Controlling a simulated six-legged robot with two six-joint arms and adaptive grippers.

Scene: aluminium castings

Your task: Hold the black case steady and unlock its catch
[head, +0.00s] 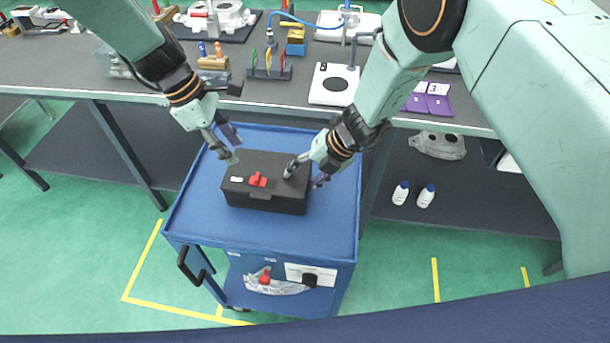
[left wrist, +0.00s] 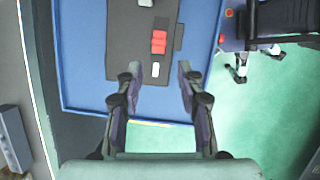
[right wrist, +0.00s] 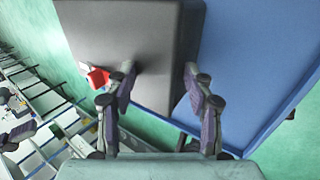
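The black case (head: 236,193) lies shut on the blue cart top (head: 205,215). Its red catch (head: 257,180) shows at the front edge of the lid, and also in the left wrist view (left wrist: 158,42) and the right wrist view (right wrist: 97,78). My left gripper (head: 234,146) is open and empty at the case's back left; both fingers show apart in the left wrist view. My right gripper (head: 305,174) is open at the case's right end, one finger over the lid and the other beyond the right edge. I cannot tell whether either touches the case.
A grey workbench (head: 190,82) stands behind the cart, carrying a tool rack (head: 270,68) and a white plate with a black disc (head: 334,84). Two white bottles (head: 413,195) stand on its lower shelf. The cart top is clear in front of the case.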

